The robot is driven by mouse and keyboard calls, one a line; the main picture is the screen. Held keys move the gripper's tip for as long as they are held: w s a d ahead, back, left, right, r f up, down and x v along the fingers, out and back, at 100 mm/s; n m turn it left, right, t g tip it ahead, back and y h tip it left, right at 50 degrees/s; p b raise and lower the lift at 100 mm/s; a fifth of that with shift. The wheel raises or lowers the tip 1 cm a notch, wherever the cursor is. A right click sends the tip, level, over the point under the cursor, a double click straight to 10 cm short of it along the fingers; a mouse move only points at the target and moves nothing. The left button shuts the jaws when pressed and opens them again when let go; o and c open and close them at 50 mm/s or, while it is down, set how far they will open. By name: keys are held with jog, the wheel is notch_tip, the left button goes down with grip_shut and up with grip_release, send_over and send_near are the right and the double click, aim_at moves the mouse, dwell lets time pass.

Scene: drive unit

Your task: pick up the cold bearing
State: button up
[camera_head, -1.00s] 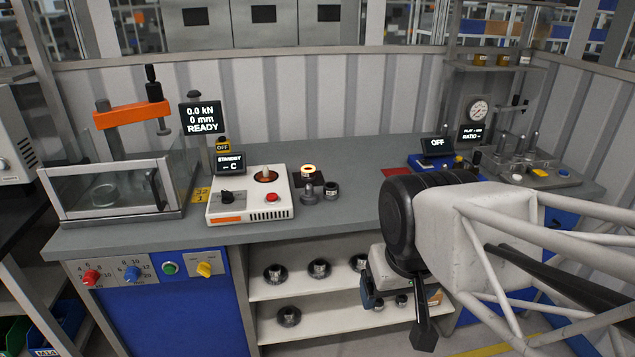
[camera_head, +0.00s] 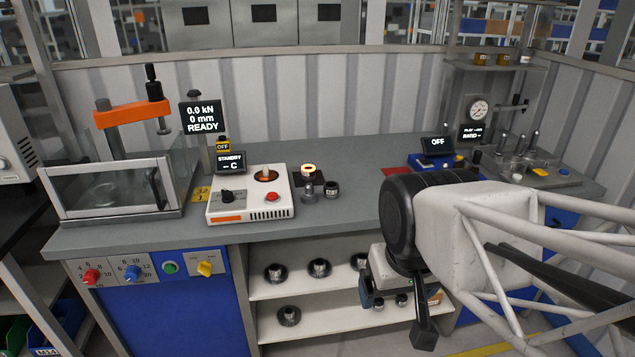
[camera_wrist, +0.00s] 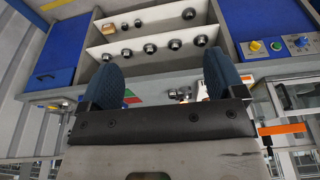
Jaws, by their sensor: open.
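Two small metal parts stand on the grey bench. One is a short stepped post (camera_head: 308,188) topped by a ring with an orange glow (camera_head: 308,168). To its right is a dark, squat ring-shaped part (camera_head: 331,190) with no glow. It looks like a bearing, but I cannot tell for sure that it is the cold one. Several dark ring-shaped parts (camera_head: 319,268) lie on the shelves below. My gripper (camera_wrist: 163,80) is open and empty, its two blue fingers wide apart. In the head view it hangs in front of the shelves, apart from the bench parts.
A white heater box (camera_head: 248,200) with a red button stands left of the two parts. A glass-walled press (camera_head: 110,185) is at the far left. A blue device (camera_head: 430,162) and a red mat (camera_head: 396,171) lie to the right.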

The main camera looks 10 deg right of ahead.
jog(key=w+a+f+m+y, duration=0.1)
jog(key=w+m+y, duration=0.4)
jog(key=w, duration=1.1)
jog(key=w+a+f+m+y, duration=0.1)
jog(key=w+m+y, duration=0.2)
jog(key=w+m, duration=0.9)
jog(key=m+t+y, duration=0.2)
jog(key=m+t, duration=0.5)
jog(key=m, duration=0.3)
send_near(331, 190)
jog(key=w, duration=0.4)
jog(key=shift+w+a+f, duration=0.15)
jog(key=shift+a+f, duration=0.05)
jog(key=shift+a, duration=0.15)
jog(key=shift+x, duration=1.3)
